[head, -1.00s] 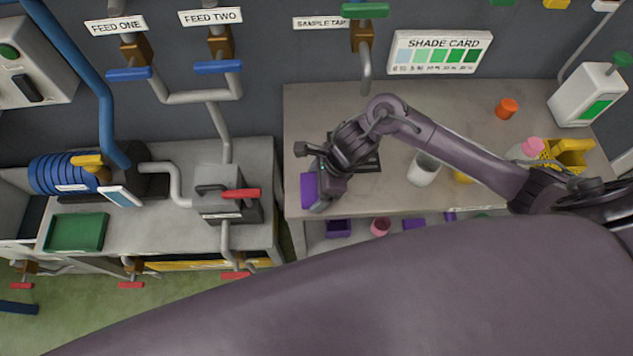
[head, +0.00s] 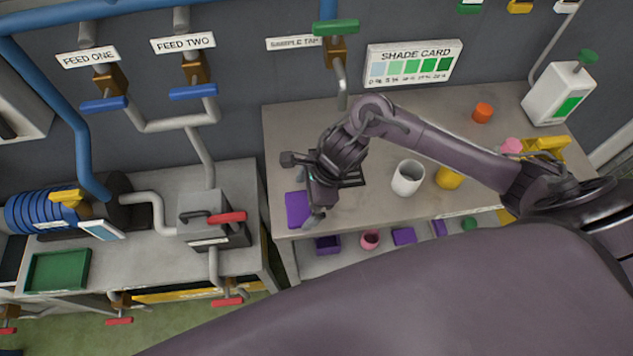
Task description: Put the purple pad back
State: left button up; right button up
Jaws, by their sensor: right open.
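A flat purple pad (head: 297,209) is at the front left corner of the right-hand bench (head: 285,130), partly hidden by my right gripper. My right gripper (head: 313,214) is open, just right of the pad as seen in the head view. A finger overlaps the pad's right edge in the picture. I cannot tell whether it touches the pad or how high it is. My left gripper is not in view.
A white cup (head: 407,178), a yellow cup (head: 449,177) and an orange piece (head: 483,112) stand on the bench. The shelf below holds a purple box (head: 327,245), a pink cup (head: 370,239) and a flat purple piece (head: 404,236). My arm hides the foreground.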

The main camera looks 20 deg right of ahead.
jog(key=b+v, duration=0.1)
jog(key=v, duration=0.8)
